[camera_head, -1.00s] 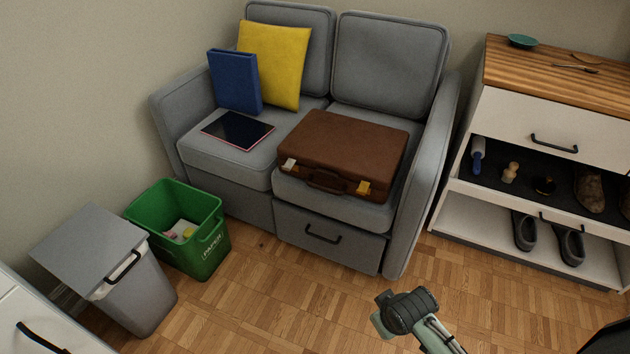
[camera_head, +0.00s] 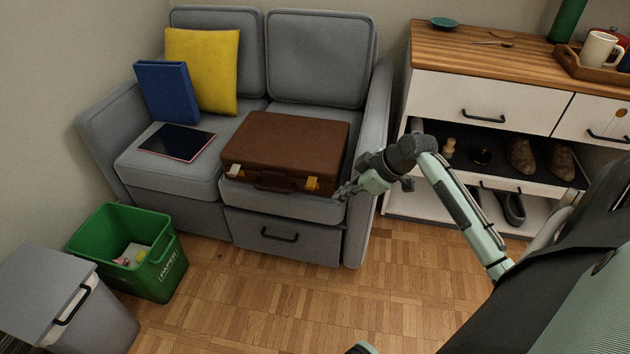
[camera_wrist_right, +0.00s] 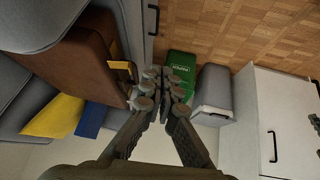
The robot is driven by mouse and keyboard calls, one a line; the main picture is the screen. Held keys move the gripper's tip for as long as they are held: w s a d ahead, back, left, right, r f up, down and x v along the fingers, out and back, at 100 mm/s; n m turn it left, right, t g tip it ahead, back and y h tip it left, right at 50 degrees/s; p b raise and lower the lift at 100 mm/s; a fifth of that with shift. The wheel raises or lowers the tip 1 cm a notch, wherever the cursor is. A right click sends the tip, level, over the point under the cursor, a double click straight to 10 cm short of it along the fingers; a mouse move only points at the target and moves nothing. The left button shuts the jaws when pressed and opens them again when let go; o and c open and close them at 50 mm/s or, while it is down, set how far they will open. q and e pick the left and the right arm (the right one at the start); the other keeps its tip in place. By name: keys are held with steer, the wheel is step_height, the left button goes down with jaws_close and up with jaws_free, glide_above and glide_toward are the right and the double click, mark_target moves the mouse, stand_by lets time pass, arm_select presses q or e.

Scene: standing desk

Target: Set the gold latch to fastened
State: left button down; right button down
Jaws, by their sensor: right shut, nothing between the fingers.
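The gold latch (camera_head: 312,184) is at the right end of the front of a brown briefcase (camera_head: 285,140), which lies flat on the sofa seat. A pale latch (camera_head: 233,171) is at the left end of the same front. The gold latch also shows in the right wrist view (camera_wrist_right: 121,65); I cannot tell whether it is up or down. My right gripper (camera_head: 343,194) is just right of the gold latch, apart from it, shut and empty. Its fingers also show in the right wrist view (camera_wrist_right: 165,88). My left gripper is not in view.
The grey sofa (camera_head: 320,60) carries a dark tablet (camera_head: 177,142), blue binder (camera_head: 165,92) and yellow cushion (camera_head: 203,70). Its right armrest (camera_head: 372,130) stands near my right gripper. A shoe cabinet (camera_head: 470,97) is at right. A green bin (camera_head: 125,260) and grey bin (camera_head: 75,300) stand left.

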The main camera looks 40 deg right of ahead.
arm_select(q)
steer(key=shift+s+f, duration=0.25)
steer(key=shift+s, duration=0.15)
arm_select(e)
steer(key=w+d+r+n+t+y, duration=0.1)
steer(key=w+d+r, duration=0.1)
steer(key=r, duration=0.5)
steer(key=shift+w+d+r+n+t+y, duration=0.3)
steer(key=shift+w+r+n+t, duration=0.1)
steer(key=shift+w, duration=0.25)
steer(key=shift+w+a+f, duration=0.1)
glide_above(315, 181)
steer(key=s+a, duration=0.3)
step_height(315, 181, down, 7)
steer(key=f, duration=0.3)
steer(key=shift+d+f, duration=0.4)
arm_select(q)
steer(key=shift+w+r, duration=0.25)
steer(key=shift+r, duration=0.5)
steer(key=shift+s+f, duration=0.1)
